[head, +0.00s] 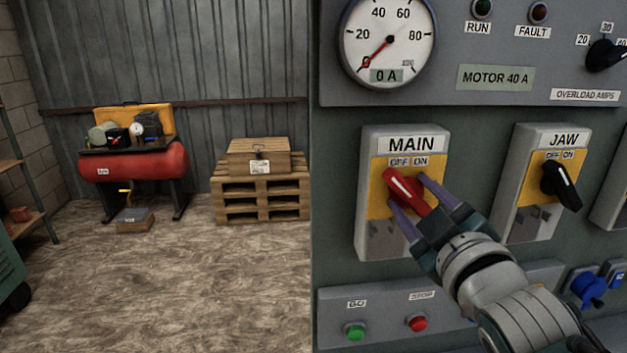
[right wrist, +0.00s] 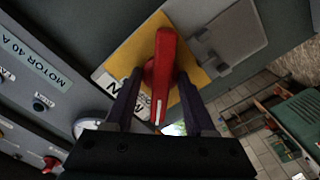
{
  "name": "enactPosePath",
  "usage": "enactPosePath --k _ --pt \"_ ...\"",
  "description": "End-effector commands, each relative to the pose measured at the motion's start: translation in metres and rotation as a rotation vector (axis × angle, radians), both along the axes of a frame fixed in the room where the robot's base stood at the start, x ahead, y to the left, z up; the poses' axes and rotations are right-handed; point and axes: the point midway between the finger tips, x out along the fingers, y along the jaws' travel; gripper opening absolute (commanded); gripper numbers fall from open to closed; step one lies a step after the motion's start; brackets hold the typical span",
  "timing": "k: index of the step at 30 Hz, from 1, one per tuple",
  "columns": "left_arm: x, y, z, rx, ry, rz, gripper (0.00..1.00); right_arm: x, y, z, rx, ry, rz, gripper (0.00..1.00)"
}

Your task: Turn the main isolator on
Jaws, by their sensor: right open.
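The main isolator (head: 374,150) is a pale box with a yellow plate on the grey panel, labelled MAIN with OFF and ON marks. Its red handle (head: 401,186) tilts up and left, its upper end toward the OFF side. My right gripper (head: 408,189) is open, with one finger on each side of the red handle. In the right wrist view the handle (right wrist: 160,78) stands between the two fingers (right wrist: 160,103), with gaps visible on both sides. The fingers hide part of the yellow plate. My left gripper is not in view.
The JAW switch (head: 560,185) with a black handle is just right of the main isolator. Below are a green button (head: 355,331), a red button (head: 417,323) and a blue connector (head: 588,287). A gauge (head: 390,38) reading 0 A is above. Open floor lies left.

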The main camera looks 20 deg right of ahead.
Motion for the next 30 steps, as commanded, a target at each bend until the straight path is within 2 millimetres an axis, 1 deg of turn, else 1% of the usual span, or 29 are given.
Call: enactPosePath --k 6,18,21,30 --pt "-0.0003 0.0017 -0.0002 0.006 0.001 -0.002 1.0 -0.0003 0.0 -0.0004 0.0 0.001 -0.001 0.55" --pt "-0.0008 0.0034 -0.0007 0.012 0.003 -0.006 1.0 -0.0001 0.0 -0.0002 0.0 0.001 -0.001 0.1" --pt "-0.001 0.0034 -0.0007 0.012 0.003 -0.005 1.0 -0.0001 -0.0001 -0.0003 0.0 0.001 -0.001 0.0" --pt "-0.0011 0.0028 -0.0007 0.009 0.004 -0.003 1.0 -0.0001 -0.0001 -0.0004 0.0 0.001 0.0 0.0"
